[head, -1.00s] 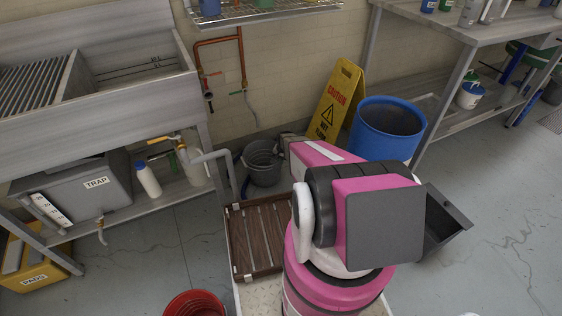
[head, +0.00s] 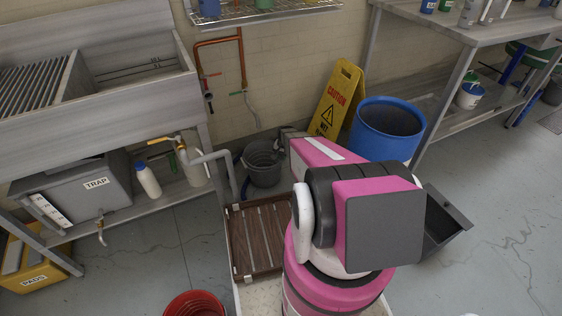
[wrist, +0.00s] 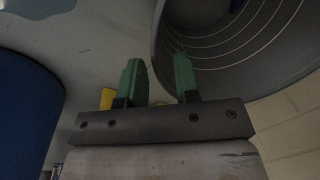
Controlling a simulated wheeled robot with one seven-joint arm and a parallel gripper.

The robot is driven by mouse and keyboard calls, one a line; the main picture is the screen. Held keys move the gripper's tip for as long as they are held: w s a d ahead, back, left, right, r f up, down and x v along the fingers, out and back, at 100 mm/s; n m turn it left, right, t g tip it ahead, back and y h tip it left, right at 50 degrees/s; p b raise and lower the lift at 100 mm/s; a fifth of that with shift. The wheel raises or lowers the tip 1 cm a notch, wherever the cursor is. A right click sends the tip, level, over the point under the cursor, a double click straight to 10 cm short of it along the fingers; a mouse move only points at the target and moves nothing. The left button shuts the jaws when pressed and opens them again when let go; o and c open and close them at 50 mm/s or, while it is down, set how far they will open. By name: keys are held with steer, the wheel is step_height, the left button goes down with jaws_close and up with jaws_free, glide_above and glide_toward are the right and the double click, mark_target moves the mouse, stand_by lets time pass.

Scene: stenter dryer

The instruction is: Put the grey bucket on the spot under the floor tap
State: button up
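The grey bucket (head: 263,165) stands upright on the floor by the wall, left of the blue barrel. My gripper (head: 280,146) is at its right rim, partly hidden by my arm. In the wrist view, my gripper's two green fingers (wrist: 160,78) are apart, with the bucket wall (wrist: 225,62) reaching between them; one finger is over the inside and one outside. I cannot see either finger pressing on it. Copper pipes with a tap (head: 209,95) and a second tap with a hanging grey hose (head: 251,108) are on the wall above left. I see no clear marked spot.
A slatted wooden rack (head: 258,238) lies in front of the bucket. The blue barrel (head: 388,130) and yellow caution sign (head: 336,100) stand to the right. The sink bench (head: 150,205) with a trap box (head: 75,190) is left. A red bucket (head: 195,303) is at the bottom edge.

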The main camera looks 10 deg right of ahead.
step_height(320, 180, up, 8)
steer(key=s+a+r+n, duration=0.3)
steer(key=s+a+r, duration=0.1)
steer(key=s+r, duration=0.8)
steer(key=s+a+r+n+h, duration=0.1)
steer(key=s+a+r+n, duration=0.2)
steer(key=s+r, duration=1)
steer(key=shift+a+r+n+g, duration=0.3)
steer(key=shift+a+r+n, duration=0.15)
steer(key=shift+a, duration=0.3)
